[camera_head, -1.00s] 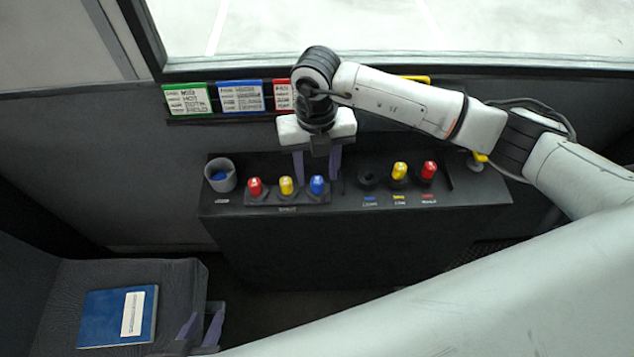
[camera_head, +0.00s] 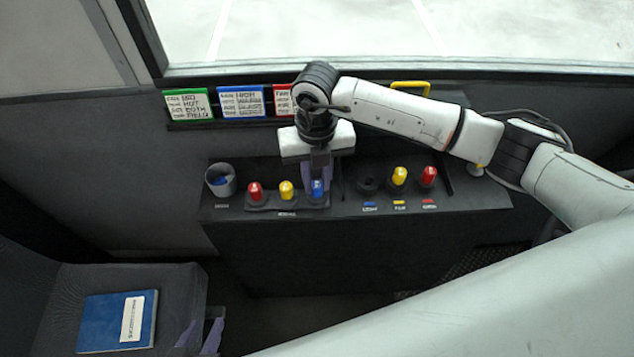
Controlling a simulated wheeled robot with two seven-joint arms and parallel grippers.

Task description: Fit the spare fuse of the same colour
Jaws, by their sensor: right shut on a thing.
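A row of fuses stands on the left part of the dark console: a red fuse (camera_head: 254,191), a yellow fuse (camera_head: 286,190) and a blue fuse (camera_head: 317,188). My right gripper (camera_head: 317,182) points down and is shut on the blue fuse, which is still at its place in the row. To the right is an empty round black socket (camera_head: 367,184) above a blue label (camera_head: 369,204). Beside it stand a second yellow fuse (camera_head: 399,176) and a second red fuse (camera_head: 428,176). My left gripper (camera_head: 203,336) is low beside the seat, its fingers apart and empty.
A grey cup (camera_head: 221,180) with something blue inside stands at the console's left end. Green (camera_head: 188,105), blue (camera_head: 241,101) and partly hidden red (camera_head: 283,99) cards hang behind. A blue book (camera_head: 117,322) lies on the seat (camera_head: 65,285).

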